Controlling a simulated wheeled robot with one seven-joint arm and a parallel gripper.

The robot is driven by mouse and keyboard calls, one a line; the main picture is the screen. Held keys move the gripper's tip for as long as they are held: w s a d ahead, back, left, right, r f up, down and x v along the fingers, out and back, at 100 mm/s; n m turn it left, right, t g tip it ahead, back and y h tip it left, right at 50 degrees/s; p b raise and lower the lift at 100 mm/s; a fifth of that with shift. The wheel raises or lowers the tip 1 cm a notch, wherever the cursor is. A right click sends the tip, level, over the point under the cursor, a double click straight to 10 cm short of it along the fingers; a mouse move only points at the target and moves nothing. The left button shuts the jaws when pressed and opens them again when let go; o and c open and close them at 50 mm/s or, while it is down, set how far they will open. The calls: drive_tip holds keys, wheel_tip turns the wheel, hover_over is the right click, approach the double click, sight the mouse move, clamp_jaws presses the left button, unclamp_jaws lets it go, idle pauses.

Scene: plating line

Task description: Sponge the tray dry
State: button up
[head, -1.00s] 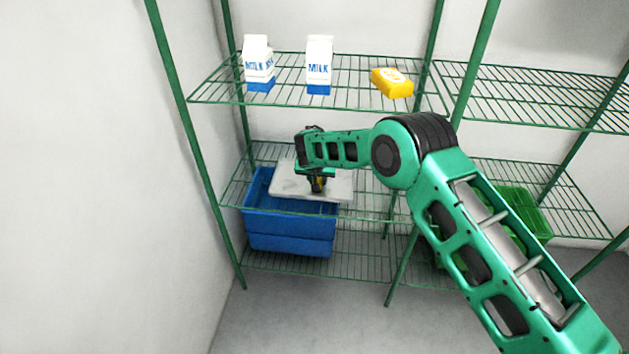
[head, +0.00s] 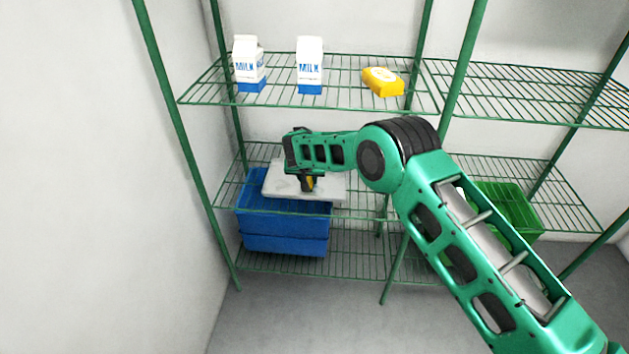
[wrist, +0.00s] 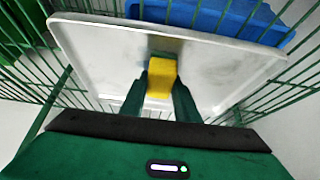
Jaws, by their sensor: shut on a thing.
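The tray (head: 329,181) is a pale, flat, rimmed slab lying on the middle wire shelf at the left. In the wrist view the tray (wrist: 98,52) fills the middle, with faint grey patches on its surface. My gripper (head: 308,183) is over the tray, pointing down. In the wrist view my gripper (wrist: 161,90) is shut on a yellow sponge (wrist: 162,76). The sponge is at the tray's surface; whether it touches cannot be told for sure. My fingers hide part of the sponge and tray.
Two milk cartons (head: 249,66) (head: 310,66) and a yellow packet (head: 383,81) stand on the top shelf (head: 345,97), above my arm. Blue crates (head: 284,240) are below the tray, and a green crate (head: 508,207) is at the right. Green posts (head: 180,140) frame the rack.

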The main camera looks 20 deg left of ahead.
drive_tip(key=shift+s+a+f, duration=0.45)
drive_tip(key=shift+s+a, duration=0.05)
drive_tip(key=shift+r, duration=0.1)
drive_tip(key=shift+w+r, duration=0.15)
drive_tip(key=shift+r, duration=1.4)
drive_tip(key=shift+w+r, duration=0.1)
drive_tip(key=shift+r, duration=1.45)
drive_tip(key=shift+r, duration=0.1)
drive_tip(key=shift+r, duration=1.45)
drive_tip(key=shift+s+d, duration=0.1)
